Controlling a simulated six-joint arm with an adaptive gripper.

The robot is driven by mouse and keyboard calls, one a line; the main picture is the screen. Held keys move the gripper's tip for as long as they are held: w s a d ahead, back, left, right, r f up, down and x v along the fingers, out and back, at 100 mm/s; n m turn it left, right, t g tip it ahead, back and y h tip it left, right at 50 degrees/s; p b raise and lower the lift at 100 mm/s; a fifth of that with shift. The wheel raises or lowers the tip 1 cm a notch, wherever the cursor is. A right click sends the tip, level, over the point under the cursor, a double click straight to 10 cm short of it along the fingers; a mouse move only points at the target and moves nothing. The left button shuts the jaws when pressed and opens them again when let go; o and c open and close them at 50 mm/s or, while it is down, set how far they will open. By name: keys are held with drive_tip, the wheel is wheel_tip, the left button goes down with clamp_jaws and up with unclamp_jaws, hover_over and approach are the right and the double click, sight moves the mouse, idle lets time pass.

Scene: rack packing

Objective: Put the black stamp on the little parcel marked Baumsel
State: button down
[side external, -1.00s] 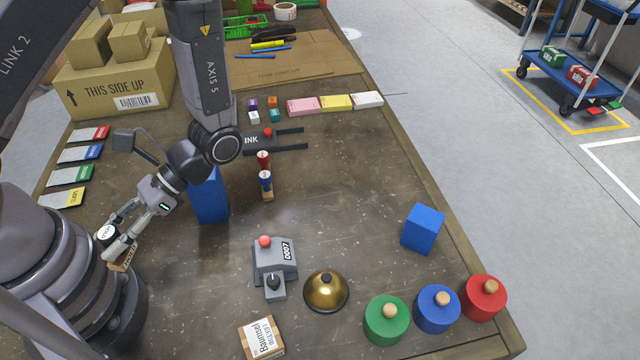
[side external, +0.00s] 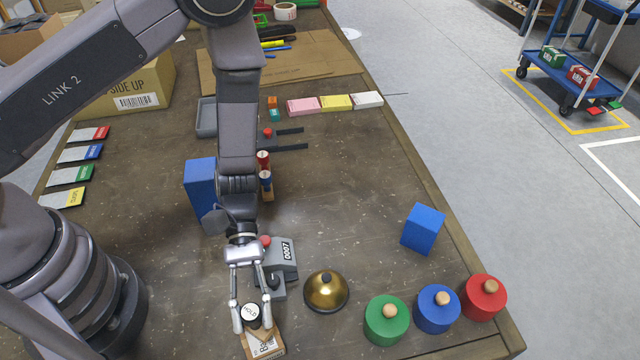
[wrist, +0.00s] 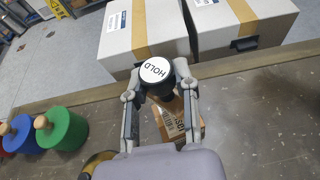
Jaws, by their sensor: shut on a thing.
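My gripper (side external: 252,325) is shut on the black stamp (side external: 251,312), whose white top reads HOLD. The stamp and gripper also show in the wrist view, the stamp's top (wrist: 155,69) between the fingers. The little parcel marked Baumsel (side external: 267,347) lies at the table's near edge, directly under the stamp, with part of its label covered. In the wrist view the parcel (wrist: 190,124) shows behind and below the stamp. I cannot tell whether the stamp's base touches the parcel.
A grey counter box (side external: 283,256) stands just behind my gripper. A brass bell (side external: 326,291) is to its right, then green (side external: 386,324), blue (side external: 437,312) and red (side external: 484,300) knobbed cylinders. A blue block (side external: 200,187) stands behind left. Two large boxes (wrist: 245,25) lie beyond the table edge.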

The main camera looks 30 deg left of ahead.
sight(256, 326)
drive_tip(key=shift+f, duration=1.85)
drive_tip(key=shift+f, duration=0.15)
drive_tip(key=c, duration=0.8)
unclamp_jaws()
drive_tip(key=shift+c, duration=0.2)
